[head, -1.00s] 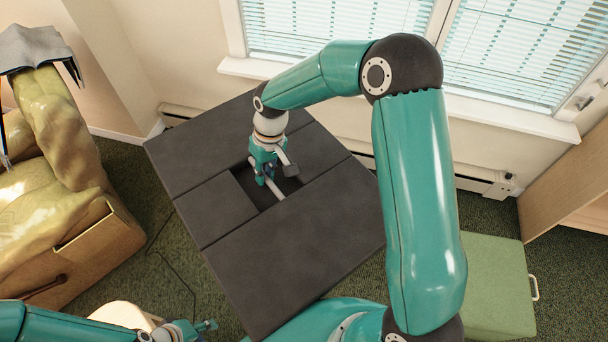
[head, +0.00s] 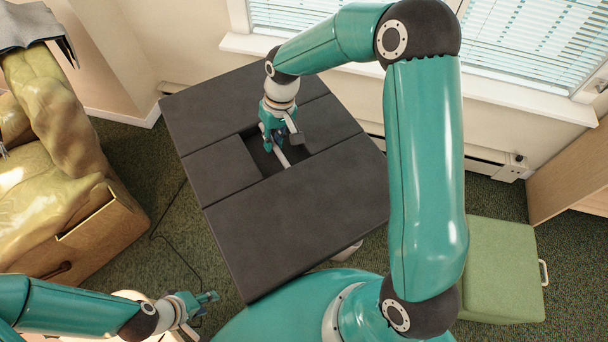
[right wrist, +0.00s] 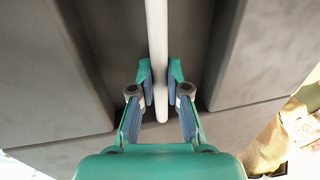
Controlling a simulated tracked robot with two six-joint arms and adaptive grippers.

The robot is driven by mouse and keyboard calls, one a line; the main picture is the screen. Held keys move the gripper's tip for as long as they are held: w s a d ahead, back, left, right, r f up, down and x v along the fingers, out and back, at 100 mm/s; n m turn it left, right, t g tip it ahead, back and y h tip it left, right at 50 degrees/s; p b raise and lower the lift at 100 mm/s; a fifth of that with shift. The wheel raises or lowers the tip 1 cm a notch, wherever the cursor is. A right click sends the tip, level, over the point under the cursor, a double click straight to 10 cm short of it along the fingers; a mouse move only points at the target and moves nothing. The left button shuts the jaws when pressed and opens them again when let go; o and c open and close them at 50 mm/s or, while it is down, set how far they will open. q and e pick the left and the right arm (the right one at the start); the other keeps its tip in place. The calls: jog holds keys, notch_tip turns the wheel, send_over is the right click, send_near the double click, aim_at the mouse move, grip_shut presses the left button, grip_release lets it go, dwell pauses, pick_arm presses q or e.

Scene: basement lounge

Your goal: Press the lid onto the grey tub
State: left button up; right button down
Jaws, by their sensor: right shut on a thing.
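I see no grey tub and no lid in either view. A dark grey square table (head: 300,222) has a rectangular recess in its top, with a pale bar (head: 281,156) running in it. My right gripper (head: 272,146) reaches down into the recess and is shut on the bar. In the right wrist view, the blue-padded fingers of my right gripper (right wrist: 161,88) lie on both sides of the pale bar (right wrist: 157,40). My left gripper (head: 208,302) hangs low at the bottom left, away from the table; its fingers are too small to judge.
A green padded box (head: 502,265) with a white handle stands right of the table. A yellow-green armchair (head: 65,150) is at the left. A dark cord (head: 172,248) lies on the carpet between chair and table. A window wall with a baseboard heater is behind the table.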

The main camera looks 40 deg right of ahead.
jog(key=w+d+f+m+t+h+b, duration=0.1)
jog(key=w+d+f+m+b, duration=0.35)
jog(key=f+m+b, duration=0.35)
jog(key=w+d+f+m+t+h+b, duration=0.1)
jog(key=w+d+f+m+b, duration=0.2)
jog(key=d+f+m+b, duration=0.5)
jog(key=d+f+m+h+b, duration=0.2)
jog(key=f+m+b, duration=0.9)
jog(key=f+b, duration=1.5)
jog(key=shift+w+d+g+b, duration=0.15)
jog(key=shift+d+g+b, duration=0.25)
jog(key=shift+d+b, duration=0.35)
jog(key=shift+f, duration=0.1)
